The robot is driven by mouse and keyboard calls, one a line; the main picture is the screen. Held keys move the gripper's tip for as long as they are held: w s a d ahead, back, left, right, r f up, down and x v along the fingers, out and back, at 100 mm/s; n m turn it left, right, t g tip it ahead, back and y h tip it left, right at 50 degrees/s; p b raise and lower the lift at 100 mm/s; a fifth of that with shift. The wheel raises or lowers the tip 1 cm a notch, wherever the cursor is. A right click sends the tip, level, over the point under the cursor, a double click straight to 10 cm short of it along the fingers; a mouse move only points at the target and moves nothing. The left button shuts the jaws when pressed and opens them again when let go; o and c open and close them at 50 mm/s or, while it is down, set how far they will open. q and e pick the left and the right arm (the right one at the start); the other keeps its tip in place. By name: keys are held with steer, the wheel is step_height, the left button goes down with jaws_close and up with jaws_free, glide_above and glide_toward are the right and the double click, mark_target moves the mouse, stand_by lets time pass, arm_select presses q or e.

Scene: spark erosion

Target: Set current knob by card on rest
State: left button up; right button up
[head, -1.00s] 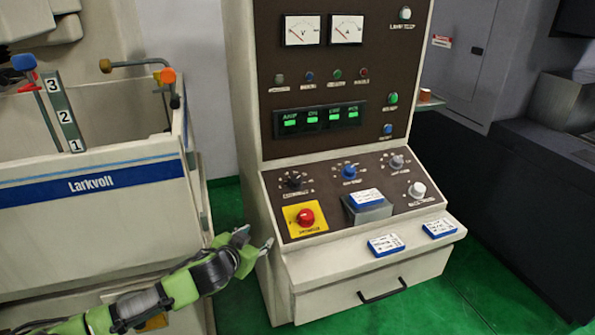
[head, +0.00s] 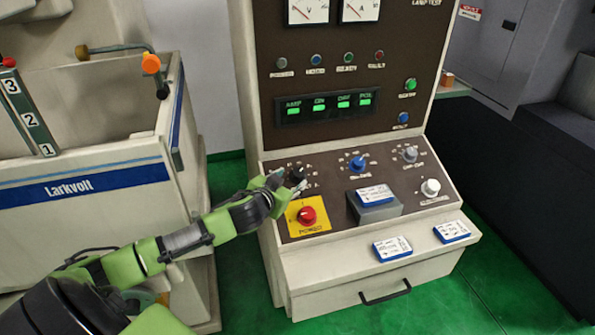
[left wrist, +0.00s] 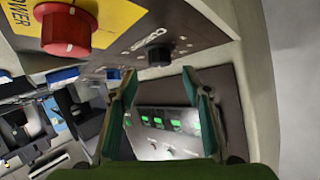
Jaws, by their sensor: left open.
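The black current knob (head: 297,173) is at the left of the sloping brown panel. In the left wrist view the black knob (left wrist: 159,56) shows ahead of the fingertips, with a gap at each side. A white card with a blue edge (head: 374,193) lies on the grey rest (head: 376,213) in the middle of the panel; its writing is too small to read. My left gripper (head: 289,182) is open and empty, close to the knob's near side. It also shows open in the left wrist view (left wrist: 159,78). My right gripper is out of view.
A red power knob (head: 307,215) on a yellow plate sits just below the current knob. A blue knob (head: 357,162), a grey knob (head: 410,154) and a white knob (head: 430,187) are further right. Two cards (head: 392,248) (head: 452,231) lie on the front ledge.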

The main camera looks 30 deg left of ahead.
mark_target(298, 174)
arm_select(q)
steer(key=p+x, duration=0.1)
steer(key=x, duration=0.2)
steer(key=shift+w, duration=0.45)
steer(key=shift+w+a+f, duration=0.1)
steer(key=shift+w, duration=0.25)
steer(key=shift+w+f, duration=0.2)
steer(key=shift+w, duration=0.1)
steer(key=shift+w+a+f, duration=0.15)
steer(key=shift+w+f, duration=0.1)
steer(key=shift+w, duration=0.25)
steer(key=shift+s, duration=0.1)
steer(key=shift+c, duration=0.3)
steer(key=c, duration=1)
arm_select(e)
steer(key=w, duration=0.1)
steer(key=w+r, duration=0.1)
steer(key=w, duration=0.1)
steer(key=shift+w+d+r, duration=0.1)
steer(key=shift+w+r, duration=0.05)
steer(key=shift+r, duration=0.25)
